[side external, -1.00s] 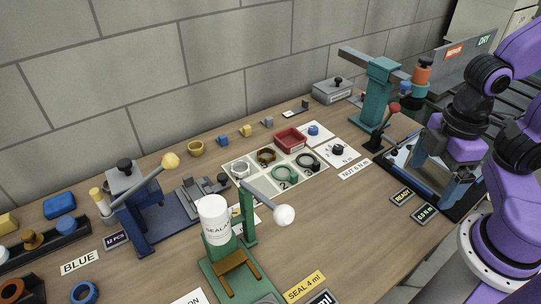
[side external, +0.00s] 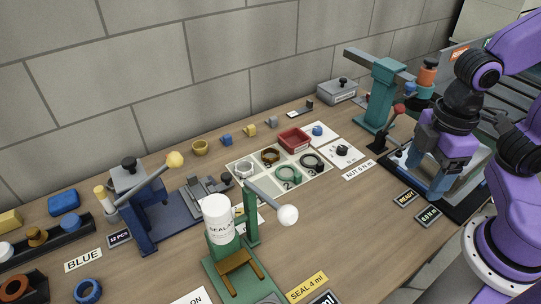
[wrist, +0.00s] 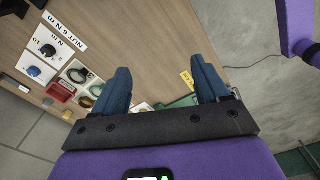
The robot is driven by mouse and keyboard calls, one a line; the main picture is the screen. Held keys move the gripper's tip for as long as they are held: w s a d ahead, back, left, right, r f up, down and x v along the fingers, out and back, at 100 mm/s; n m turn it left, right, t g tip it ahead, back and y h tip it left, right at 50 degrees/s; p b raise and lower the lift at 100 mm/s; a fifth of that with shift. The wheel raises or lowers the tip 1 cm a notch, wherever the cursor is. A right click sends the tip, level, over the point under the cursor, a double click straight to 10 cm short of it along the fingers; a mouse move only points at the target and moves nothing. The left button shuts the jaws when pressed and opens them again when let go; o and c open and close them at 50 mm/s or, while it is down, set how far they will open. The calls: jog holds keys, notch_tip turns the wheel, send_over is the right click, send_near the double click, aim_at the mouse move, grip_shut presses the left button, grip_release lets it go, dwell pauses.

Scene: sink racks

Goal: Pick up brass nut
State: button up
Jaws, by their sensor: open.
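I cannot tell for sure which piece is the brass nut. My gripper (side external: 428,185) is at the right, above the black-framed fixture and apart from these pieces. In the wrist view its blue fingers (wrist: 161,75) are spread wide with nothing between them.
The pale tray (side external: 257,202) holds several rings. A red bin (side external: 293,139) stands behind it. A teal press (side external: 380,92) and a red-knobbed lever (side external: 398,108) stand close to my gripper. A green sealing stand (side external: 250,215) and a blue vise (side external: 145,225) occupy the front and left.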

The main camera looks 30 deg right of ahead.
jog(key=w+a+r+n, duration=0.1)
jog(key=w+a, duration=0.6)
jog(key=w, duration=0.5)
jog(key=n, duration=0.4)
send_over(270, 149)
jog(key=s+a, duration=0.2)
notch_tip(270, 149, down, 6)
jog(key=f, duration=1.7)
jog(key=shift+d+f, duration=0.15)
jog(key=shift+d, duration=0.25)
jog(key=c, duration=0.9)
